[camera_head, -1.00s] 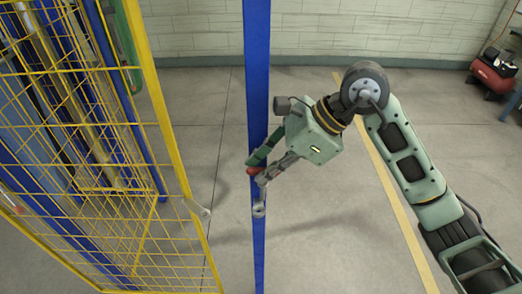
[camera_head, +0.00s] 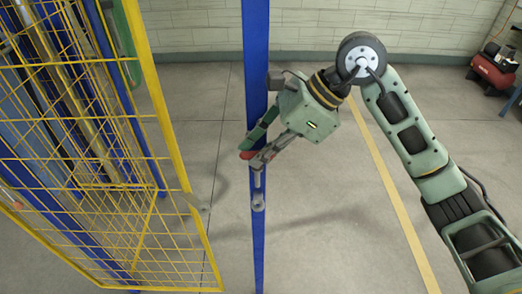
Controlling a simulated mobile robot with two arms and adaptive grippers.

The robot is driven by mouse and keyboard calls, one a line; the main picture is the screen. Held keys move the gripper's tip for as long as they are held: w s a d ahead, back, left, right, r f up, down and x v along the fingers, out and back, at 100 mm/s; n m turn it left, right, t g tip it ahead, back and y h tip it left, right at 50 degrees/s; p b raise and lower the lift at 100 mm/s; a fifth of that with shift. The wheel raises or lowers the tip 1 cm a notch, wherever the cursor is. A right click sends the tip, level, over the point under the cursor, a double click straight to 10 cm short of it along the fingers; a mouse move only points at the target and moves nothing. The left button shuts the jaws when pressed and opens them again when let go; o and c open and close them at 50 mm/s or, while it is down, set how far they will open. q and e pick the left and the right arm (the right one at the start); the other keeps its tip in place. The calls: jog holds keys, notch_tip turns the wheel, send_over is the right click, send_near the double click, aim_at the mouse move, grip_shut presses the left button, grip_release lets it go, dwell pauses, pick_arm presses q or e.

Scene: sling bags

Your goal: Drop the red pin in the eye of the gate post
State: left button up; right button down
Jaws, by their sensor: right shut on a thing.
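My right gripper (camera_head: 254,158) comes in from the right and is shut on the red pin. The red head of the pin (camera_head: 246,155) shows at the fingertips, in front of the blue gate post (camera_head: 257,60). A thin grey shank seems to hang below the fingers. The eye (camera_head: 258,202) is a small grey ring on the post, below the fingertips in the picture. The pin appears above the eye and apart from it. The fingers hide part of the pin. My left gripper is out of view.
A yellow mesh gate (camera_head: 160,110) stands to the left, with a small grey fitting (camera_head: 198,207) on its near edge. Blue uprights show behind the mesh. A red compressor (camera_head: 493,68) stands far right. The floor between is clear.

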aim_at(261, 167)
jog(key=shift+f+b, duration=2.2)
jog(key=shift+f, duration=0.4)
jog(key=shift+b, duration=0.85)
jog(key=shift+f+b, duration=3.35)
jog(key=shift+f, duration=0.25)
jog(key=c, duration=1.7)
grip_release()
jog(key=shift+s+r, duration=0.1)
jog(key=shift+r, duration=0.05)
jog(key=shift+o, duration=0.2)
jog(key=shift+d+r, duration=0.3)
jog(key=shift+r, duration=0.2)
jog(key=v, duration=1)
jog(key=shift+d+r, duration=0.25)
jog(key=shift+d, duration=0.1)
